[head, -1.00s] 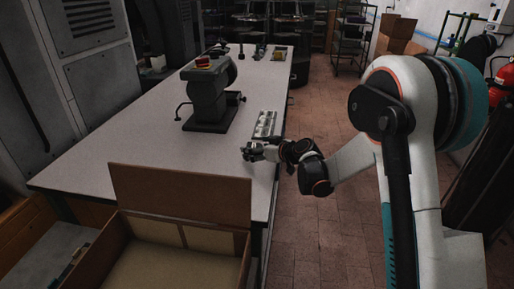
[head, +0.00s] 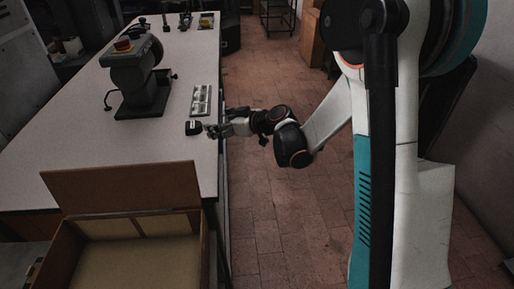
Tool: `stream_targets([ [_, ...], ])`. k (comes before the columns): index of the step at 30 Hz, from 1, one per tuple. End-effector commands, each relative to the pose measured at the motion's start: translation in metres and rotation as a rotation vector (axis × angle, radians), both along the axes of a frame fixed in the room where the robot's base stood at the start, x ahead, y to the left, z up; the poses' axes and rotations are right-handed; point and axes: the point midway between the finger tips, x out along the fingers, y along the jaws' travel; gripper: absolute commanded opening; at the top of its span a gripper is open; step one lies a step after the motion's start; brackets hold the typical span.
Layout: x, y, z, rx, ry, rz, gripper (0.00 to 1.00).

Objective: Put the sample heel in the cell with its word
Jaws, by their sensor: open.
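A small dark block with a pale mark on top, which looks like the sample heel (head: 193,128), lies on the bench near its right edge. A pale narrow tray with several cells (head: 200,100) lies just beyond it. Any words in the cells are too small to read. My gripper (head: 209,131) is open, low over the bench edge, just right of the dark block. It appears empty, with a slight gap to the block, though contact is hard to judge at this size.
An open brown box (head: 125,200) stands at the near end. Small items lie at the far end. The bench between press and box is clear.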

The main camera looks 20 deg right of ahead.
Motion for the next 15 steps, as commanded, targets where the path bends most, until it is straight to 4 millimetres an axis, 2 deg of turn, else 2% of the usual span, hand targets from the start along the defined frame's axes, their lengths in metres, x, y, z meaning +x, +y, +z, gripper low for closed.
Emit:
stream_targets([
  [5, -0.018, 0.001, 0.017, -0.011, 0.053, -0.018, 0.79],
  [15, -0.097, -0.006, 0.063, -0.060, 0.243, -0.127, 0.79],
])
